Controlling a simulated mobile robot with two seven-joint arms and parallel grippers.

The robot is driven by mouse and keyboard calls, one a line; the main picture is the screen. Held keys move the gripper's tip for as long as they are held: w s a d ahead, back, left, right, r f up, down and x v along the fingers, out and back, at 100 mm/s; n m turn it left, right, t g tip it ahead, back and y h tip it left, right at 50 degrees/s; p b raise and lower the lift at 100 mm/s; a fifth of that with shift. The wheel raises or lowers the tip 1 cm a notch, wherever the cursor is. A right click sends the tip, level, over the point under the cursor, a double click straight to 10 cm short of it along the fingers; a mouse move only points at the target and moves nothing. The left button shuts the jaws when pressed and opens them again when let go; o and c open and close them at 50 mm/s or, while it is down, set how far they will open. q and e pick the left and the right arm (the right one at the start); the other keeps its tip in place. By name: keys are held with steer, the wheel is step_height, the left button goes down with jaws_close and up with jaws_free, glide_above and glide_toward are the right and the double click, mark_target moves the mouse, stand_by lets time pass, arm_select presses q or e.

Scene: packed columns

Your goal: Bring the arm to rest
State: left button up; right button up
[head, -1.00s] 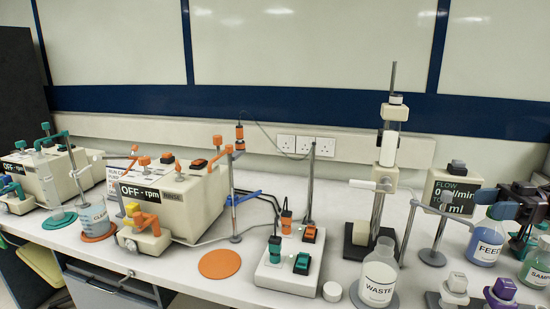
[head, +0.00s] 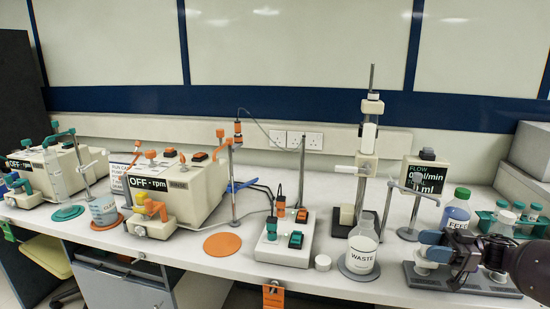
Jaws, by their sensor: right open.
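My right arm comes in from the right edge. My right gripper (head: 436,251) has dark links and blue-grey fingers and is open. It is low over a dark grey base block (head: 462,282) at the front right of the bench, in front of the blue FEED bottle (head: 456,211). It overlaps small pale fittings on that block; I cannot tell whether it touches them. I see nothing clearly held in it. My left gripper is not in view.
The WASTE bottle (head: 361,250) stands left of my right gripper. The flow display box (head: 425,179) and a teal rack (head: 513,222) with capped bottles are behind it. A tall column stand (head: 366,167) and pump boxes (head: 170,195) stand farther left. Some bench around the orange disc (head: 222,244) is clear.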

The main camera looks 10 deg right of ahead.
steer(key=s+a+f+m+t+h+p, duration=0.1)
steer(key=s+a+f+m+t+h, duration=0.4)
steer(key=a+f, duration=0.4)
steer(key=s+a+f+m+t+h+p, duration=0.1)
steer(key=s+a+f+m+t+h, duration=0.25)
steer(key=s+a+f, duration=0.45)
steer(key=s+a+f+m+g+h+p, duration=0.1)
steer(key=s+h, duration=0.3)
steer(key=s, duration=0.4)
steer(key=s+a+f+m+g+h+p, duration=0.1)
steer(key=s+a+f+m+g+h, duration=0.1)
steer(key=s+h, duration=0.3)
steer(key=s+f+m+g, duration=0.1)
steer(key=s, duration=0.3)
steer(key=shift+s+a+f, duration=0.15)
steer(key=shift+s+f, duration=0.05)
